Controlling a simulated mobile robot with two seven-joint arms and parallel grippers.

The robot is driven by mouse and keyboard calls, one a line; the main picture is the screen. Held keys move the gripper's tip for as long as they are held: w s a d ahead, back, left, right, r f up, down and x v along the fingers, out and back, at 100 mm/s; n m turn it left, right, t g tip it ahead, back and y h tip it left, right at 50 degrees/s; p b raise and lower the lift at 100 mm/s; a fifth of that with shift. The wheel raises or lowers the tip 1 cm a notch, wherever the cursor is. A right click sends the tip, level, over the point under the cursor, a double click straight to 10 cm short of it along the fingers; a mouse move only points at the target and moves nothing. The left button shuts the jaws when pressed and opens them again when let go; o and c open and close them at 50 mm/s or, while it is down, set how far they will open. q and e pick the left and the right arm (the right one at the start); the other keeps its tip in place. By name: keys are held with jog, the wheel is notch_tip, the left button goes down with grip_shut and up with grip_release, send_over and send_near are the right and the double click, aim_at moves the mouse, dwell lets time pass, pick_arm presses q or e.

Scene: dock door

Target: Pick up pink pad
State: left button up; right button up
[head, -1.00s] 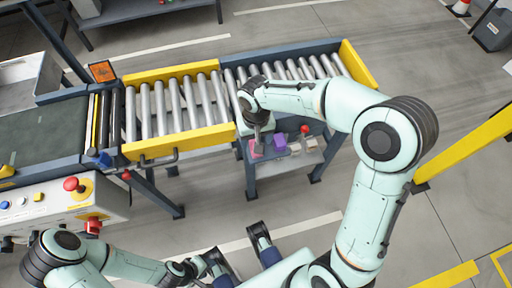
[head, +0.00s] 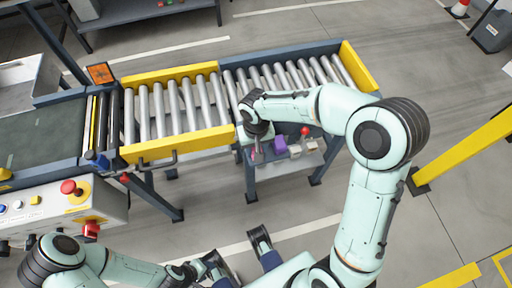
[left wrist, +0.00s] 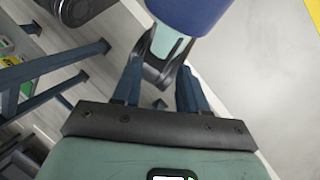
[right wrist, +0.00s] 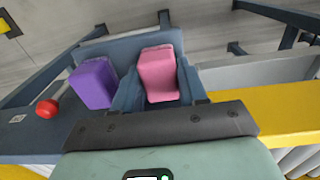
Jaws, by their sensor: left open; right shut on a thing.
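The pink pad (right wrist: 158,73) is between the fingers of my right gripper (right wrist: 157,90) in the right wrist view. The gripper is shut on it, with a finger at each side. In the head view my right gripper (head: 256,150) points down over the left part of the small shelf beside the conveyor, and its hand hides most of the pad. I cannot tell whether the pad is touching the shelf. My left gripper (head: 214,266) is low in the head view, far from the pad. It is open and empty in the left wrist view (left wrist: 158,88).
A purple pad (head: 280,145) stands close beside the pink one; it also shows in the right wrist view (right wrist: 93,83). The roller conveyor's yellow rail (head: 190,143) runs close by.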

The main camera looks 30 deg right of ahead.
pick_arm(q)
jog(key=r+p, duration=0.1)
jog(key=s+r+p, duration=0.1)
jog(key=r+p, duration=0.1)
jog(key=p, duration=0.1)
jog(key=shift+s+r+g, duration=0.15)
jog(key=shift+s+g, duration=0.15)
pick_arm(e)
notch_tip(320, 180, up, 20)
jog(key=shift+o, duration=0.5)
jog(key=shift+f, duration=0.1)
